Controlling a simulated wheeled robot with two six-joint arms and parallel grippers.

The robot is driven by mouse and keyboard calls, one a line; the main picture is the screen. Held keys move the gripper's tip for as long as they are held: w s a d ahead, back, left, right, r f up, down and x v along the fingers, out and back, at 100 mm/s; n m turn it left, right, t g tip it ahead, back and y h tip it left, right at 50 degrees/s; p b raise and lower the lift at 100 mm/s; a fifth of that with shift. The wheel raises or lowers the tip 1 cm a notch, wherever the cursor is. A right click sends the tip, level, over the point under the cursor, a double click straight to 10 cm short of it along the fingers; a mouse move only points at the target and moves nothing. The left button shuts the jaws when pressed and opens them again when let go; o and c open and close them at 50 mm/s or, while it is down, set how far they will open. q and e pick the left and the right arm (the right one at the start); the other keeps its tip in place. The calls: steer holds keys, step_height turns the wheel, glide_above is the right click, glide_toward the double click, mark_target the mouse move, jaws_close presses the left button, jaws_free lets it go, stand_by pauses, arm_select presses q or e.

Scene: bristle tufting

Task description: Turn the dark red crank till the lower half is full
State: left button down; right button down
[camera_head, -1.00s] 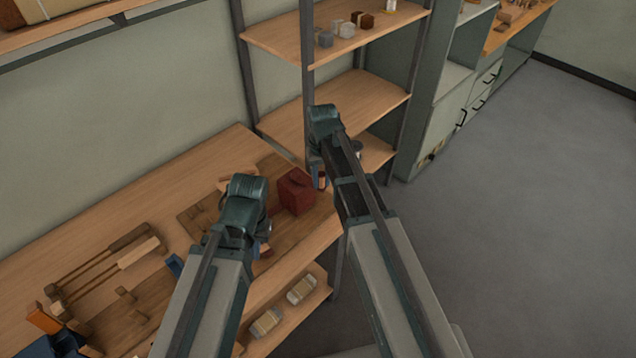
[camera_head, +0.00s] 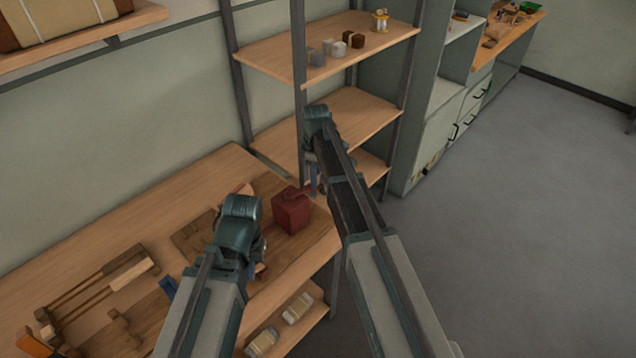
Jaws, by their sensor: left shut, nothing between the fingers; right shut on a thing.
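A dark red box (camera_head: 291,214) stands on the workbench, left of my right gripper. The dark red crank (camera_head: 299,192) runs from the top of the box toward my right gripper (camera_head: 317,188). My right gripper is shut on the crank's outer end, which its fingers mostly hide. My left gripper (camera_head: 259,264) is shut and empty, in front and to the left of the box. Its wrist hides part of the bench and whatever lies behind it. The lower half and how full it is cannot be made out.
Wooden bars and blocks (camera_head: 118,275) lie on the bench (camera_head: 60,240) at the left. A metal-framed shelf (camera_head: 270,58) with small cubes stands behind my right arm. Pale packets (camera_head: 297,308) lie on a lower shelf. Open floor (camera_head: 530,220) is at the right.

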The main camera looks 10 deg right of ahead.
steer(key=w+a+n, duration=0.6)
steer(key=a+n, duration=0.1)
steer(key=n, duration=0.4)
steer(key=shift+w+n, duration=0.3)
steer(key=shift+n, duration=0.1)
steer(key=shift+a, duration=0.3)
steer(key=c, duration=0.6)
jaws_free()
steer(key=shift+c, duration=0.2)
step_height(320, 180, up, 14)
steer(key=p, duration=1.3)
steer(key=shift+p, duration=0.4)
